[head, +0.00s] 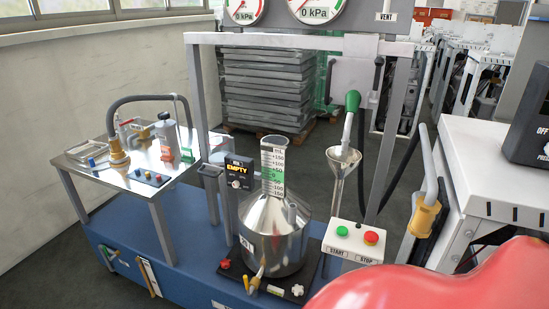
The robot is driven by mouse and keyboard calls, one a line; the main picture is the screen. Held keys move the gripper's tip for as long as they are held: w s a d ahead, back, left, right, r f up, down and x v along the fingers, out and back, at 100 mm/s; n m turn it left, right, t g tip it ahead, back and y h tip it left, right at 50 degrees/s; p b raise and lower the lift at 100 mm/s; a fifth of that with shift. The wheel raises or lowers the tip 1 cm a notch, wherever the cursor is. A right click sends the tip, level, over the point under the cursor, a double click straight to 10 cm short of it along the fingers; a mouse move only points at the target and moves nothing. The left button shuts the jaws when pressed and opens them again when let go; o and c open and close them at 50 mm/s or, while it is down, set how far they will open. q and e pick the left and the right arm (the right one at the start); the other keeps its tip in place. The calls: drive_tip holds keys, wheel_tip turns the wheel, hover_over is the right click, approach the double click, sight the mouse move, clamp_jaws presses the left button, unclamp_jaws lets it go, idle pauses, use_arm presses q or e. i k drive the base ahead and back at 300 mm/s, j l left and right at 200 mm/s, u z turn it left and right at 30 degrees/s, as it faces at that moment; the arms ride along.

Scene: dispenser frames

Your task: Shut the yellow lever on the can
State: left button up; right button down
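The can (274,240) is a shiny steel vessel with a cone-shaped top and a graduated clear neck (274,170). It stands upright on a black plate on the blue base, in the middle of the head view. A small yellow lever (254,284) shows low at the can's front, by a brassy tap. It is small in the picture, and I cannot tell whether it is open or shut. Neither of my grippers is in view.
A red knob (225,264) and a white knob (297,290) flank the can's front. A START/STOP box (351,240) and a funnel (343,160) stand to its right. A grey frame rises behind. A steel side table (100,175) is at left. A glossy red shape covers the bottom right.

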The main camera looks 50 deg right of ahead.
sight(249, 290)
drive_tip(key=z, duration=1.35)
